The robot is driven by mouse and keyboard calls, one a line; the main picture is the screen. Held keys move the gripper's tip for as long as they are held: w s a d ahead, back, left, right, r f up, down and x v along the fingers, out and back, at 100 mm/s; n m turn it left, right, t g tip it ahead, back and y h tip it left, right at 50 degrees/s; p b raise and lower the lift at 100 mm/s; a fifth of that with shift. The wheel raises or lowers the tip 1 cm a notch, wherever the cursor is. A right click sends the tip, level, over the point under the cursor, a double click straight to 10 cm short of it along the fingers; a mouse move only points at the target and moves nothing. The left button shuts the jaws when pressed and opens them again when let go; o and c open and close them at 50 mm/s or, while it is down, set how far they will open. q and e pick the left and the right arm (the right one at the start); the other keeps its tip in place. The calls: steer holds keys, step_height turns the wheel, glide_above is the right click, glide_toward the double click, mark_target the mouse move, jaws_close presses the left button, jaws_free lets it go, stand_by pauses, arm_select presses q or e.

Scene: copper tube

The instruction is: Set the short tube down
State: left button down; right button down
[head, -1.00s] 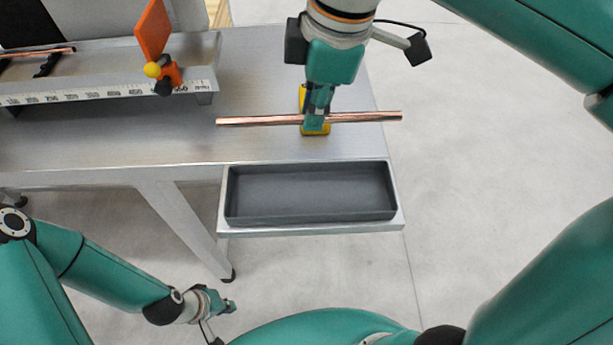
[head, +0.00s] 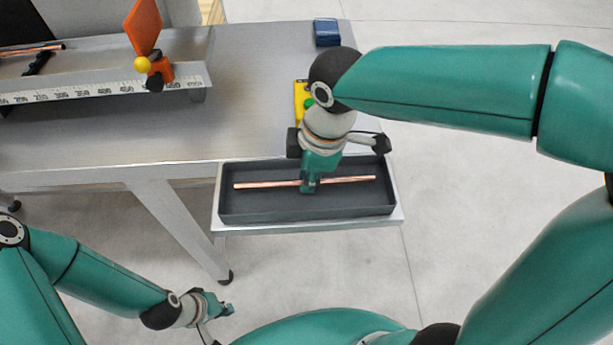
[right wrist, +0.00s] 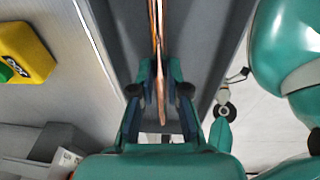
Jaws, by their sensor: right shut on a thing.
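The short copper tube (head: 347,180) is held crosswise in my right gripper (head: 309,188), over the dark grey tray (head: 240,213) in the head view. The tube lies roughly along the tray's length, inside its outline. I cannot tell whether it touches the tray floor. In the right wrist view the tube (right wrist: 160,95) runs between the fingers of my right gripper (right wrist: 160,92), which are shut on it, with grey tray walls on both sides. My left gripper (head: 222,306) hangs low at the lower left, away from the table and empty; its finger opening is too small to tell.
The metal table (head: 110,140) carries a ruled channel (head: 110,90) with an orange stop (head: 146,35) and another copper tube (head: 35,50) at the far left. A yellow box with a green button (head: 301,98) and a blue block (head: 327,32) stand behind the tray.

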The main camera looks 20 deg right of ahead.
steer(key=shift+f, duration=0.4)
steer(key=c, duration=1.2)
jaws_free()
steer(key=shift+o, duration=0.2)
steer(key=shift+r, duration=0.15)
step_height(320, 180, up, 12)
steer(key=s+d, duration=0.1)
steer(key=shift+s+d+p, duration=0.2)
steer(key=shift+p, duration=0.2)
